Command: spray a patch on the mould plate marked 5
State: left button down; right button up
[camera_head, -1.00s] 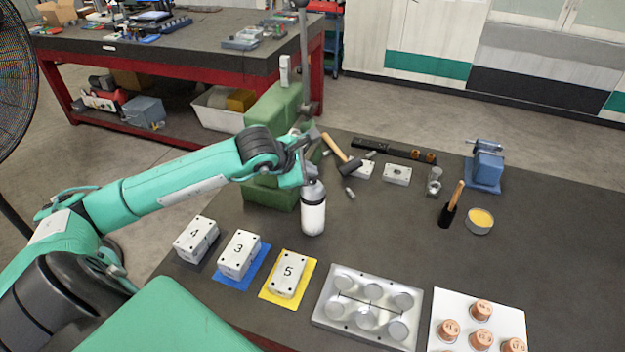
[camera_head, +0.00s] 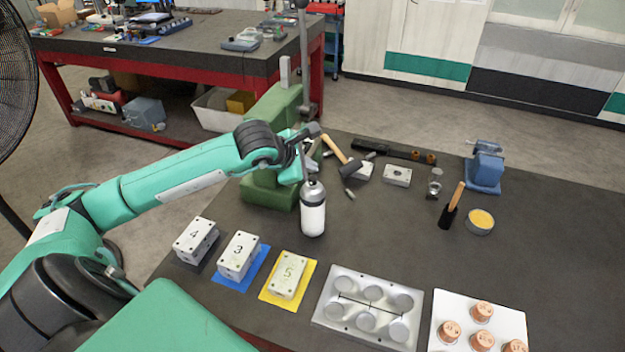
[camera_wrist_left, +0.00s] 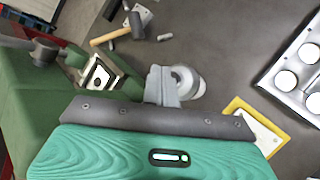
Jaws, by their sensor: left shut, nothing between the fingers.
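The mould plate marked 5 (camera_head: 289,274) is a pale block on a yellow mat (camera_head: 268,295) near the table's front edge. Its 5 looks faint and greyish, paler than the bold 3 and 4 beside it. A white bottle with a dark band (camera_head: 313,217) and a metal top stands upright behind it. My left gripper (camera_head: 303,165) is shut and empty at the bottle's top; whether it touches cannot be told. In the left wrist view the bottle (camera_wrist_left: 185,82) shows from above beside the gripper (camera_wrist_left: 160,84), with the yellow mat (camera_wrist_left: 238,105) to the right. My right gripper is not seen.
Plates marked 3 (camera_head: 238,256) and 4 (camera_head: 194,240) stand to the left. A silver mould tray (camera_head: 328,300) and a white board with copper pieces (camera_head: 440,310) lie right. A green stand (camera_head: 268,190) and a hammer (camera_head: 345,163) are behind.

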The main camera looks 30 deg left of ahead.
aim_at(310, 180)
pick_arm(q)
notch_tip(310, 180, up, 6)
jog(key=p, duration=0.1)
dwell(0.5)
dwell(0.5)
dwell(1.3)
dwell(0.6)
